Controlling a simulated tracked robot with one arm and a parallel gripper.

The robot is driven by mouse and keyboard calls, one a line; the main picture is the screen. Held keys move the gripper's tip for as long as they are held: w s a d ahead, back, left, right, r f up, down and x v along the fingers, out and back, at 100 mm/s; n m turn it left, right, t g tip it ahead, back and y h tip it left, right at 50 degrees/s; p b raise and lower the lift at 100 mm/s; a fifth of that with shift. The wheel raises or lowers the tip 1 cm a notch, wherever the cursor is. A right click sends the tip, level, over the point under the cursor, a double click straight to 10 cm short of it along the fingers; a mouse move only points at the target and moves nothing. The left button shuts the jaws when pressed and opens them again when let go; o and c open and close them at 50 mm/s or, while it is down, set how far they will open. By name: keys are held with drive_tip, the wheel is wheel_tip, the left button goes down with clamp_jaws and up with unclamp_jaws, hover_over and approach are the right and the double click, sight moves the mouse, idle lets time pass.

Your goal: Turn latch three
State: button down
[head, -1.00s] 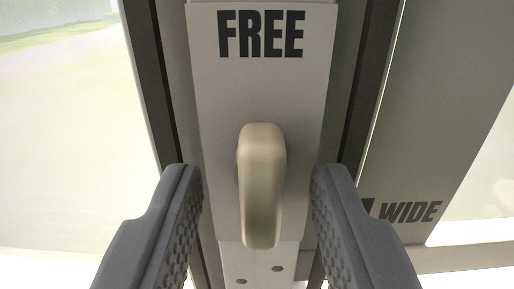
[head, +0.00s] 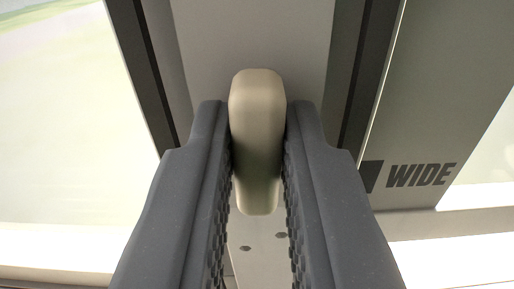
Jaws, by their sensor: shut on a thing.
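A beige latch handle (head: 257,105) stands upright on a grey plate (head: 250,35) in the middle of the head view. It points straight down the picture. My gripper (head: 257,135) is shut on the handle, with one dark ribbed finger against each side. The fingers cover the handle's sides, and its rounded top and lower end show between them. No number shows on this latch, so I cannot tell which one it is.
Dark frame strips (head: 365,85) run along both sides of the plate. A grey panel marked "WIDE" (head: 420,175) is at the right. A bright window pane (head: 65,130) fills the left. Screw heads (head: 281,235) show below the handle.

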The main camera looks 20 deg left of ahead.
drive_tip(key=m+b, duration=0.4)
drive_tip(key=shift+f, duration=0.2)
drive_tip(key=m+b, duration=0.4)
drive_tip(key=shift+d+f+m, duration=0.1)
drive_tip(key=shift+f+m, duration=0.05)
drive_tip(key=shift+m, duration=0.25)
drive_tip(key=m+b, duration=0.4)
drive_tip(key=shift+d+f+m, duration=0.1)
drive_tip(key=shift+m, duration=0.2)
drive_tip(key=shift+f+m+b, duration=0.1)
drive_tip(key=shift+m+b, duration=1.65)
drive_tip(key=shift+m, duration=0.25)
drive_tip(key=shift+d, duration=0.1)
drive_tip(key=c, duration=1.4)
unclamp_jaws()
drive_tip(key=shift+c, duration=0.2)
drive_tip(key=shift+r, duration=0.2)
drive_tip(key=shift+s+r, duration=0.1)
drive_tip(key=shift+s, duration=0.3)
drive_tip(key=v, duration=1.3)
drive_tip(key=shift+p, duration=0.4)
